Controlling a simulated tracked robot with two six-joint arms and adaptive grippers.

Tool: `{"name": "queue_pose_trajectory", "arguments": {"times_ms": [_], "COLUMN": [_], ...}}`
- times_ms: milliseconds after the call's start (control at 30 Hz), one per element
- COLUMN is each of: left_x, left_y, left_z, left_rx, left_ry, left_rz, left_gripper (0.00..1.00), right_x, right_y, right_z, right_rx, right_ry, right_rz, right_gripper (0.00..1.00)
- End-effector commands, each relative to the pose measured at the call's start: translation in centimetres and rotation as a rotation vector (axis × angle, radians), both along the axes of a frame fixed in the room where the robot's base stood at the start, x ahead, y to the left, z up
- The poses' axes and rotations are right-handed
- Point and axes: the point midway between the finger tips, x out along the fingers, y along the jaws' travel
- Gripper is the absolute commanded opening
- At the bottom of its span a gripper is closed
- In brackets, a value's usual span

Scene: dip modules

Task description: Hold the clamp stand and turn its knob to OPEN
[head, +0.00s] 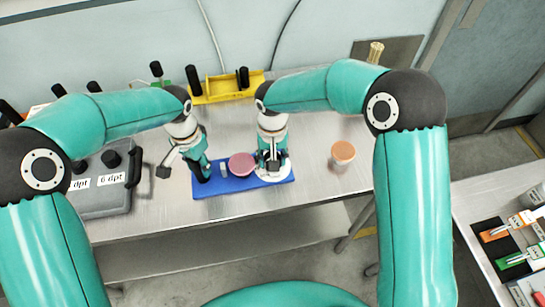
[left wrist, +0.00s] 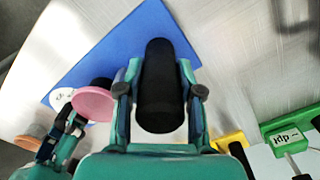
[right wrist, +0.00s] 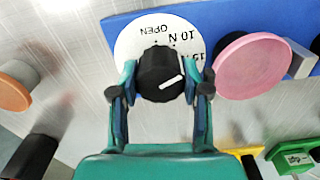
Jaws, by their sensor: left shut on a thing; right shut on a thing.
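The clamp stand has a blue base (head: 240,186) on the metal table, with a pink round pad (head: 242,164) in its middle. My left gripper (left wrist: 160,88) is shut around the stand's upright black post (left wrist: 160,75) at the left end. My right gripper (right wrist: 160,80) is shut around the black knob (right wrist: 158,66) at the right end. The knob sits on a white dial (right wrist: 134,45), printed with OPEN and newton marks. The fingers hide part of the dial.
A yellow rack (head: 222,88) with black handles stands behind. A grey case (head: 105,195) labelled dpt is at the left. An orange-topped cup (head: 343,153) stands right of the base. Another table at the right holds orange and green tools (head: 508,226).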

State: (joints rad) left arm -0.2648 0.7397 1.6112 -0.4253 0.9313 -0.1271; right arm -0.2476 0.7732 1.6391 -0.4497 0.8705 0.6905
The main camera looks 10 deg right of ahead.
Motion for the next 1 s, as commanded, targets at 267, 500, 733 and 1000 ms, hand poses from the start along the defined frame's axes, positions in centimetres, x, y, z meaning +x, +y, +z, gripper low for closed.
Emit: {"name": "queue_pose_trajectory", "arguments": {"times_ms": [267, 500, 733, 1000], "left_x": [0.01, 0.01, 0.01, 0.02], "left_y": [-0.07, -0.07, -0.06, -0.05], "left_z": [0.00, -0.01, -0.01, -0.02], "left_rx": [-0.001, -0.001, -0.001, -0.001], "left_ry": [-0.001, -0.001, -0.001, -0.001], "left_rz": [-0.001, -0.001, -0.001, -0.001], "left_gripper": [0.00, 0.00, 0.00, 0.00], "right_x": [0.02, 0.02, 0.04, 0.07], "right_y": [-0.01, -0.06, -0.11, -0.15], "right_z": [0.06, 0.06, 0.06, 0.06], "right_rx": [0.001, 0.001, 0.000, 0.001], "right_ry": [-0.001, -0.001, -0.001, -0.001], "right_rz": [0.264, 0.492, 0.710, 0.934], "right_gripper": [0.12, 0.12, 0.12, 0.12]}}
